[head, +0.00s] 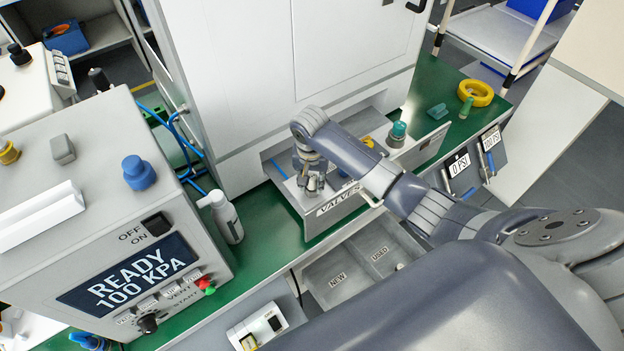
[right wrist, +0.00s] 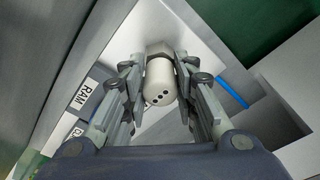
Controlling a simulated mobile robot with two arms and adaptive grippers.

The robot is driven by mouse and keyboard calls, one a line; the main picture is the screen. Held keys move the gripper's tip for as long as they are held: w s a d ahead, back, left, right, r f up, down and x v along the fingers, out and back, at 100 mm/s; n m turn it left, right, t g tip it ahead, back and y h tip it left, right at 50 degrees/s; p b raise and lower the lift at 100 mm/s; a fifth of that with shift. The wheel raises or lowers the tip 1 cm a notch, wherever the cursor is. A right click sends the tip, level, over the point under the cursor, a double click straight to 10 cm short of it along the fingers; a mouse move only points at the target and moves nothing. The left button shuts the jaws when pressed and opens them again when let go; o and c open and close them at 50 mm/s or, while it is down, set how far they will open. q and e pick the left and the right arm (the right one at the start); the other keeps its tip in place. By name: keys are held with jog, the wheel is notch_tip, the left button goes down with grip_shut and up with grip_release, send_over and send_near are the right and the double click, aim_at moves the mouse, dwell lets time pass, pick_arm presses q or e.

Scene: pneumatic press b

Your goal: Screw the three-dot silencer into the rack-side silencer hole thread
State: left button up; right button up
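The three-dot silencer (right wrist: 160,82) is a white cylinder with several features: three black dots on its near end and a grey hex collar at its far end. It sits between the fingers of my right gripper (right wrist: 157,80), which look closed on its sides. In the head view my right gripper (head: 312,182) points down over the grey block labelled VALVES (head: 341,201). The silencer's collar faces the pale block surface. The thread hole is hidden behind the silencer, so I cannot tell whether it touches or enters it. My left gripper is out of view.
A RAM label (right wrist: 84,94) is left of the fingers. A white bottle (head: 226,217) and the READY 100 KPA control box (head: 130,276) stand left. The NEW/USED tray (head: 352,262) lies in front. A yellow ring (head: 476,92) lies at the back right.

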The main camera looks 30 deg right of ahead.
jog(key=shift+c, duration=0.5)
jog(key=m, duration=0.3)
jog(key=shift+a, duration=0.15)
jog(key=m, duration=0.3)
jog(key=shift+g+h, duration=0.3)
jog(key=m, duration=0.6)
jog(key=shift+g, duration=0.4)
jog(key=o, duration=0.6)
